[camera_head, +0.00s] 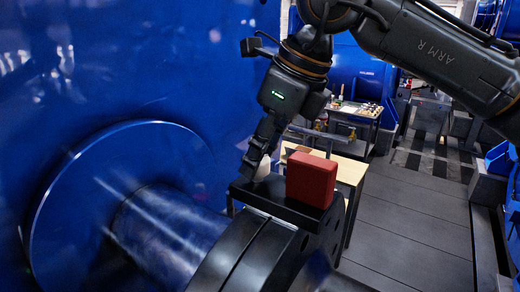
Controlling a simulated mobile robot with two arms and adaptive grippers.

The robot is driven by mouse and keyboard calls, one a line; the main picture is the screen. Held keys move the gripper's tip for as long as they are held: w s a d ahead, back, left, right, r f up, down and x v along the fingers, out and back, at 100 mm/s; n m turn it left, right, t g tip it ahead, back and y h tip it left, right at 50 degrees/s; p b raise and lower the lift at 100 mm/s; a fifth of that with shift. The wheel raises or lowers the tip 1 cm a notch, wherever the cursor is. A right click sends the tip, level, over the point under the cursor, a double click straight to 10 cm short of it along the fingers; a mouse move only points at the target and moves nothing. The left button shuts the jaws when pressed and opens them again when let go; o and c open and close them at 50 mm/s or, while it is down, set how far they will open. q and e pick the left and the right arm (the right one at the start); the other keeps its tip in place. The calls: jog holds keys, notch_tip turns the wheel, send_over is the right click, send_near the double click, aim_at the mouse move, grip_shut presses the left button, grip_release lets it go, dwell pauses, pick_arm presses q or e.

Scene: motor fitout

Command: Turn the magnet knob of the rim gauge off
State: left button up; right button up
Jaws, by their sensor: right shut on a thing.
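A red block (312,179) stands on a black bar-shaped base (283,203), which lies on top of the dark round coupling rim (240,256); together they look like the rim gauge. My right gripper (252,172) reaches down from above to the left end of the base, left of the red block. Its fingers are shut on a small pale part (263,168), seemingly the magnet knob, mostly hidden by the fingers. The knob's on or off position cannot be seen. My left gripper is not in view.
A blue flange disc (80,190) and a shiny shaft (165,235) lie left of the rim, before a large blue housing (110,60). A wooden-topped bench (350,170) stands behind. Grey floor (410,220) is clear at right.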

jog(key=n+p, duration=0.1)
jog(key=n, duration=0.1)
jog(key=n+g+p, duration=0.1)
jog(key=n, duration=0.1)
jog(key=shift+w+r+g+y, duration=0.2)
jog(key=shift+g+y, duration=0.1)
jog(key=shift+y, duration=0.1)
jog(key=shift+f+n+g+p, duration=0.1)
jog(key=shift+n+g+p, duration=0.4)
jog(key=shift+n+p, duration=0.8)
jog(key=shift+n, duration=0.5)
jog(key=o, duration=1.2)
jog(key=v, duration=1.2)
